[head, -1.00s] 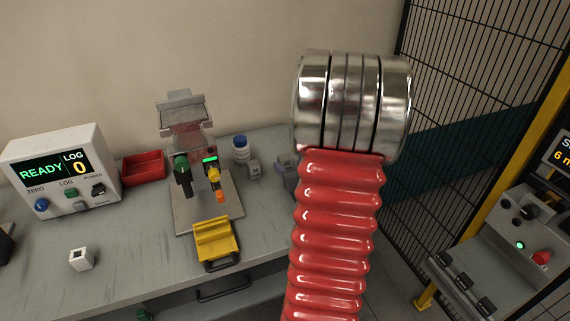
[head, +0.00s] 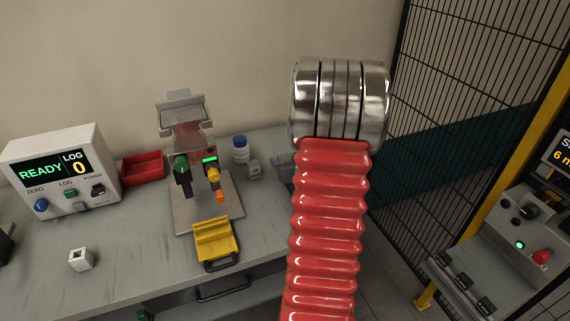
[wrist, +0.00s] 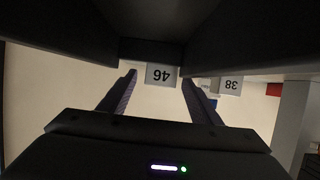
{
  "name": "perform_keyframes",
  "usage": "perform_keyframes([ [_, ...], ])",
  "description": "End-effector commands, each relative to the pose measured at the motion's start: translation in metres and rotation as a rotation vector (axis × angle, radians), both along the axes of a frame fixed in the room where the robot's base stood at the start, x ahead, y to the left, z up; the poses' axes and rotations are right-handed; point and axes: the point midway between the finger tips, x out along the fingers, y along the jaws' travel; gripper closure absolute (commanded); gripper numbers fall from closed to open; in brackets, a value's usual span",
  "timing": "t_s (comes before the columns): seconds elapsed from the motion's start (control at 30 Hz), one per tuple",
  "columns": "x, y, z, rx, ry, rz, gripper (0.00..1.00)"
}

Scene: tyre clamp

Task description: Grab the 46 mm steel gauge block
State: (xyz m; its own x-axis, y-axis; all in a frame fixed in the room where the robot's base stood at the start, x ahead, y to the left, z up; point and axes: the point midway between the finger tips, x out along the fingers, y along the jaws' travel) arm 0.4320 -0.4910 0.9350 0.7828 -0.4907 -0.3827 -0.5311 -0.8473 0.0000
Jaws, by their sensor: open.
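The steel gauge block marked 46 (wrist: 161,75) shows in the wrist view, upside down, at the top centre. My gripper (wrist: 159,84) is open, with its two dark fingers on either side of the block's face in the picture. The jaws look empty; I cannot tell whether the fingertips reach around the block. A dark bar hides the block's upper edge in the wrist view. In the head view my red and silver arm hides most of that spot, and I cannot make out the 46 block there.
A block marked 38 (wrist: 231,85) sits close beside, to the right in the wrist view. A white bottle with blue cap (head: 240,149), a small grey block (head: 254,169), a clamp stand (head: 185,130), a red bin (head: 143,167) and a display box (head: 65,168) stand on the bench.

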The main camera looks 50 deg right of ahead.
Motion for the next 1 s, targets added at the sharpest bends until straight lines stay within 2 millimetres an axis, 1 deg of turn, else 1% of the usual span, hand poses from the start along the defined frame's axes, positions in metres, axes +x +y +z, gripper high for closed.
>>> perform_keyframes([
  [0.13,0.0,0.0001,0.0,0.0,0.0,0.0,0.42],
  [0.17,0.0,0.0001,0.0,0.0,0.0,0.0,0.44],
  [0.87,-0.0001,0.0002,-0.0001,0.0,0.0,0.0,0.93],
  [1.0,0.0001,-0.0002,0.0006,-0.001,0.0,0.0,0.94],
])
